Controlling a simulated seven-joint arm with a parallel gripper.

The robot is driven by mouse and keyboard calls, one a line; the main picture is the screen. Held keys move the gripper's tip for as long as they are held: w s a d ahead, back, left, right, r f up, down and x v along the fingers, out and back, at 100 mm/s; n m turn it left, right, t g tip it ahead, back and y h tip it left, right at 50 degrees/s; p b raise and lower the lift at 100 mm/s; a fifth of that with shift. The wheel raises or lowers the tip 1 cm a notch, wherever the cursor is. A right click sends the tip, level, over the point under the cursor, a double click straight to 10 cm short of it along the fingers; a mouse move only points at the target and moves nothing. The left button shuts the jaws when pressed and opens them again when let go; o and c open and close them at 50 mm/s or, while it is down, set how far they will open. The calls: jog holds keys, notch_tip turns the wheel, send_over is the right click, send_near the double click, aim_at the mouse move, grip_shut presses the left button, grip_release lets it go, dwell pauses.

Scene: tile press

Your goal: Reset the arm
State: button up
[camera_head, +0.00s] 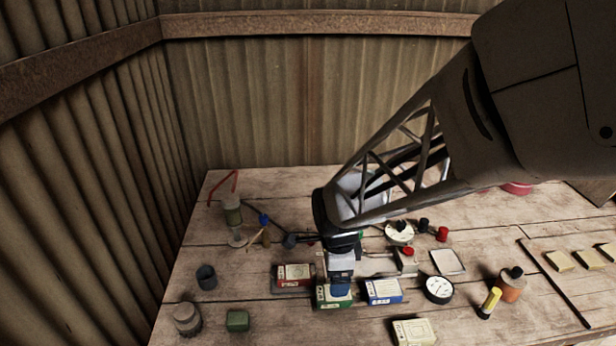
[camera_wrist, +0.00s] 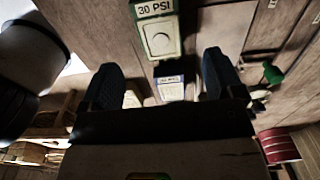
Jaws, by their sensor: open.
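My gripper (camera_head: 341,288) points down over the front middle of the wooden table (camera_head: 450,325), low over a green-and-white box (camera_head: 321,298). In the head view its tips partly hide this box, and I cannot tell whether they touch it. In the wrist view my gripper (camera_wrist: 160,80) has its two dark blue fingers wide apart, with nothing clasped between them.
A red box (camera_head: 293,275) and a blue box (camera_head: 383,291) stand close on either side. A gauge (camera_head: 438,289), an orange bottle (camera_head: 511,287) and a yellow-capped stick (camera_head: 489,303) lie to the right. Corrugated walls (camera_head: 260,100) close off the back and left.

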jog(key=shift+r, duration=0.1)
dwell(0.3)
jog(key=s+d+r+n+t, duration=0.1)
jog(key=s+d+r+n, duration=0.3)
jog(key=s+r+n, duration=0.3)
jog(key=s+d+r+n+t, duration=0.1)
jog(key=s+d+r+n, duration=0.3)
jog(key=s+r+n, duration=0.3)
jog(key=shift+s+d+r+n+t, duration=0.25)
jog(key=shift+r+n, duration=0.9)
jog(key=shift+n, duration=0.75)
jog(key=shift+w, duration=0.1)
